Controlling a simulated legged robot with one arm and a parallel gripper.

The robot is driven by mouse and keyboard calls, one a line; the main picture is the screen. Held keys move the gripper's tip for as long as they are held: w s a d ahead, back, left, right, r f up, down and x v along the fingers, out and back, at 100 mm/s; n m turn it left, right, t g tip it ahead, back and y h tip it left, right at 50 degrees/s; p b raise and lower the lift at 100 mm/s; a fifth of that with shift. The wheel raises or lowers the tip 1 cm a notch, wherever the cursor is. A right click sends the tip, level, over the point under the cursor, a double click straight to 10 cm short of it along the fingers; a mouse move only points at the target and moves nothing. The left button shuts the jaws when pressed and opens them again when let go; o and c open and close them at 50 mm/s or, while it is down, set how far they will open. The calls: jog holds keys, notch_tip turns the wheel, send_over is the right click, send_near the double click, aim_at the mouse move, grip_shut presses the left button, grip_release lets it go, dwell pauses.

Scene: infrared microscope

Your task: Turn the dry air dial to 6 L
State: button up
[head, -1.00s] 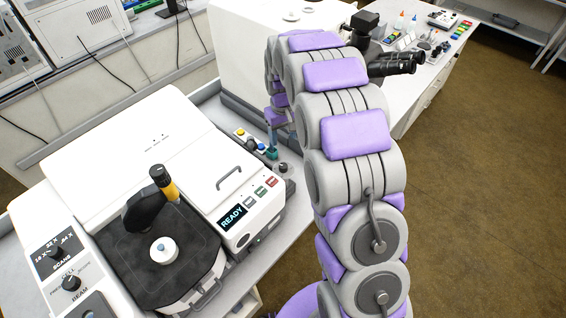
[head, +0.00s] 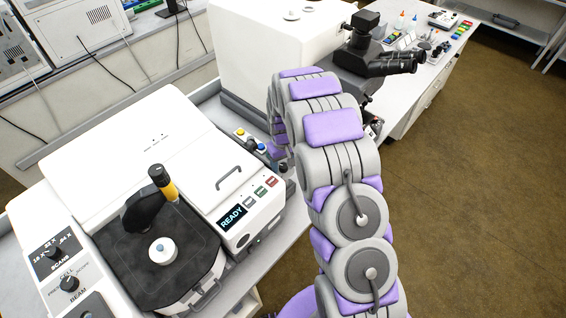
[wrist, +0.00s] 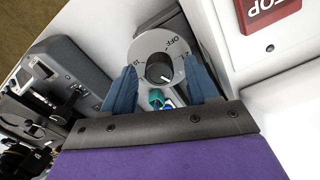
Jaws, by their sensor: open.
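The dry air dial (wrist: 148,44) shows in the wrist view as a pale round plate with a dark knob (wrist: 160,67) at its middle. "OFF" reads at the upper right of the plate and what looks like "10" at the lower left; the other marks are hard to read. A white pointer line on the knob points toward the lower right. My gripper (wrist: 159,68) is open, its blue fingers on either side of the knob, with gaps showing. In the head view my arm mostly hides the gripper.
A white instrument with a READY screen (head: 232,217) stands left of my arm. A red STOP button (wrist: 268,12) is at the wrist view's upper right. A microscope (head: 375,55) stands behind my arm. Open floor lies at right.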

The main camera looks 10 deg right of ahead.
jog(key=c, duration=1)
jog(key=shift+c, duration=0.2)
jog(key=shift+m, duration=0.5)
jog(key=m, duration=0.3)
jog(key=shift+m, duration=0.4)
jog(key=m, duration=0.4)
jog(key=shift+m+p, duration=0.35)
jog(key=shift+m, duration=0.05)
jog(key=o, duration=1)
